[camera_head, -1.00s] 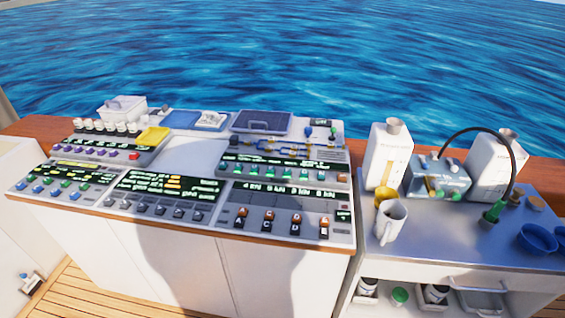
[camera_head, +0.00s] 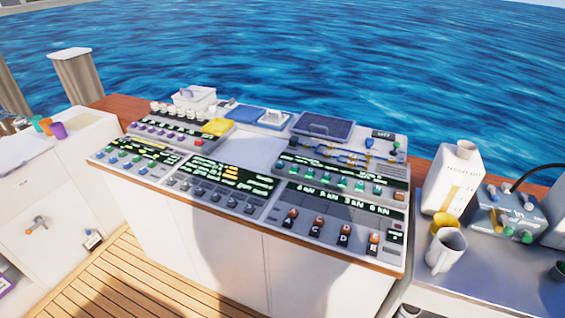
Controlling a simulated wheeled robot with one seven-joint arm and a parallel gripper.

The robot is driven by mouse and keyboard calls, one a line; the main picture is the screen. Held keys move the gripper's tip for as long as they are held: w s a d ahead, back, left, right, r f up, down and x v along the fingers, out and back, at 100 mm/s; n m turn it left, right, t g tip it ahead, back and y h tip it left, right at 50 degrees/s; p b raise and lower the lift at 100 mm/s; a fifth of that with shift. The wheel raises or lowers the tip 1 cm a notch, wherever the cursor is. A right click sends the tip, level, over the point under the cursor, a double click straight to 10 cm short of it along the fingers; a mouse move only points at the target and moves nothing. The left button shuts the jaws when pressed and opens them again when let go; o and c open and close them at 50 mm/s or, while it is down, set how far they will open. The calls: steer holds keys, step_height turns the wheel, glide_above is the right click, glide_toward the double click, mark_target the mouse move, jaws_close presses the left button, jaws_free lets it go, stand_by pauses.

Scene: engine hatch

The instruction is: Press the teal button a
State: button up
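The control console (camera_head: 250,155) stands in the middle of the view, with several panels of small buttons. A row of teal-green buttons (camera_head: 341,182) runs below the dark display on the right-hand panel. Blue and green buttons (camera_head: 125,163) sit at the front left of the console. The letters beside these buttons are too small to read, so I cannot tell which one is a. My gripper is not in view.
White cabinets (camera_head: 50,215) stand at the left. Wooden deck floor (camera_head: 130,285) is clear in front.

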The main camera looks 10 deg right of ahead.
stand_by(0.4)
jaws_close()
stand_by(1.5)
